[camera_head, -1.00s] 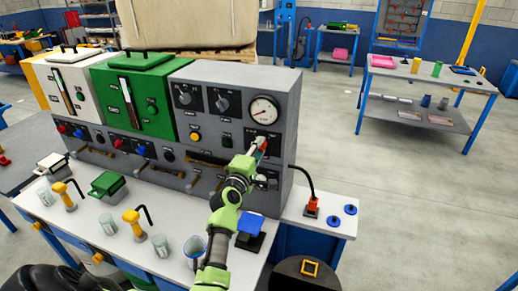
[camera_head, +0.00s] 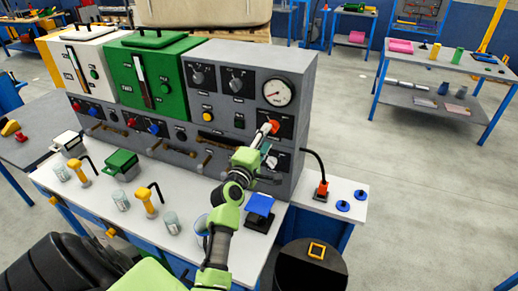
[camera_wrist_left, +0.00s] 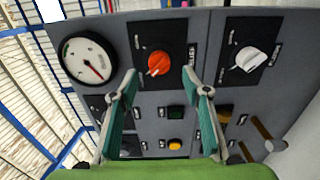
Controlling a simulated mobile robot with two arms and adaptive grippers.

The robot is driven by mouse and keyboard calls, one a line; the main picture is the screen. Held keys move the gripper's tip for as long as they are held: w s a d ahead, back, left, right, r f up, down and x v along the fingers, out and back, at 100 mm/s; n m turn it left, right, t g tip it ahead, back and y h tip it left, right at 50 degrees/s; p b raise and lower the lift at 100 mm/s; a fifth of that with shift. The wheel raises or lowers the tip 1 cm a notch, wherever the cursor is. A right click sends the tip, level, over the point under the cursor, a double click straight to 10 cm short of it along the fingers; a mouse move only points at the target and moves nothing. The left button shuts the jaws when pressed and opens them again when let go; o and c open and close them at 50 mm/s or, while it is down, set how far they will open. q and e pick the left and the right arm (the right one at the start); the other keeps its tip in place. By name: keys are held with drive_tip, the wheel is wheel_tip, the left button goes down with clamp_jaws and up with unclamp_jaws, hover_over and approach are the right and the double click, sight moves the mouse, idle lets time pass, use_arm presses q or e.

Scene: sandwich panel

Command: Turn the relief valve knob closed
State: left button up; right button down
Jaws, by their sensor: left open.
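The orange-red knob (camera_head: 273,127) sits on a dark plate below the round gauge, on the grey panel (camera_head: 309,100). In the left wrist view the knob (camera_wrist_left: 158,62) lies ahead of the gap between my fingers, with a pale pointer mark on it. The label beside it is too small to read surely. My left gripper (camera_wrist_left: 162,78) is open, with one teal-padded finger on each side of the gap. It also shows in the head view (camera_head: 266,140), just in front of the knob. I cannot tell whether it touches it. My right gripper is not in view.
The gauge (camera_wrist_left: 89,60) and a white knob (camera_wrist_left: 250,59) flank the orange knob in the left wrist view. A blue-topped item (camera_head: 260,205), glass jars and yellow-handled tools stand on the bench (camera_head: 190,235) below.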

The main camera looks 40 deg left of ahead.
use_arm(q)
drive_tip(key=v, duration=0.6)
drive_tip(key=shift+s, duration=0.3)
